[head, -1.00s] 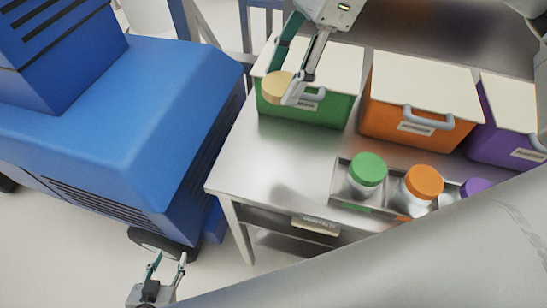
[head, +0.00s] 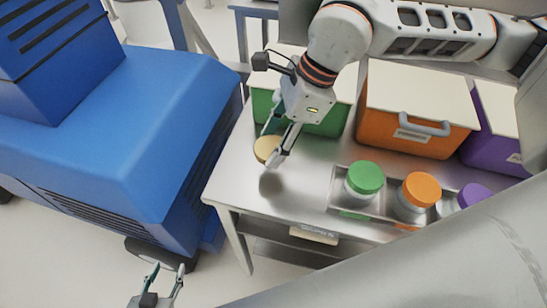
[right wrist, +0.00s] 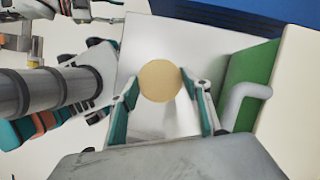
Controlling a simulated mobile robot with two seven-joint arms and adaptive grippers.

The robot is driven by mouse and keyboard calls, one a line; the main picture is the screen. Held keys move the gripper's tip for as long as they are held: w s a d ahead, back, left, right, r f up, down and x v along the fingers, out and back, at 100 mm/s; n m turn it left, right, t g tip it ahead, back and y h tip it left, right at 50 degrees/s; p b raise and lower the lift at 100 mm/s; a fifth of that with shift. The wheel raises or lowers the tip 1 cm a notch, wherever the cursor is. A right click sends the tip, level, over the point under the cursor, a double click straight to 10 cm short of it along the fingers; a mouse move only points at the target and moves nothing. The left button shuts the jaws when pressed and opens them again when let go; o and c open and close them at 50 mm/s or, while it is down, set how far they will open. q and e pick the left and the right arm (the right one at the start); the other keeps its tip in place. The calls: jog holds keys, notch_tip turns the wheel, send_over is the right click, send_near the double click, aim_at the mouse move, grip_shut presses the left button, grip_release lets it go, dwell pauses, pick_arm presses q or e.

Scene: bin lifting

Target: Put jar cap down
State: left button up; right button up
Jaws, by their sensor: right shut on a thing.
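The jar cap (head: 267,149) is a round tan disc. My right gripper (head: 270,152) is shut on it, above the left part of the steel table in front of the green bin. A dark shadow on the tabletop below suggests the cap is held above it; the exact gap is unclear. In the right wrist view the cap (right wrist: 160,81) lies between the two fingertips, one on each side. My left gripper (head: 166,278) is low at the left, beside the table, with its fingers apart and empty.
Green (head: 320,128), orange (head: 385,138) and purple (head: 487,150) lidded bins line the table's back. A tray (head: 337,200) holds jars with green (head: 364,177), orange (head: 421,187) and purple (head: 474,195) lids. The front-left tabletop (head: 240,185) is bare. A blue machine (head: 130,130) stands left.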

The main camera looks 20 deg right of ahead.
aim_at(267, 170)
jog(key=shift+f, duration=3.05)
jog(key=shift+f, duration=0.1)
jog(key=o, duration=0.8)
jog(key=shift+r, duration=0.4)
jog(key=v, duration=1.1)
jog(key=shift+d+r, duration=0.2)
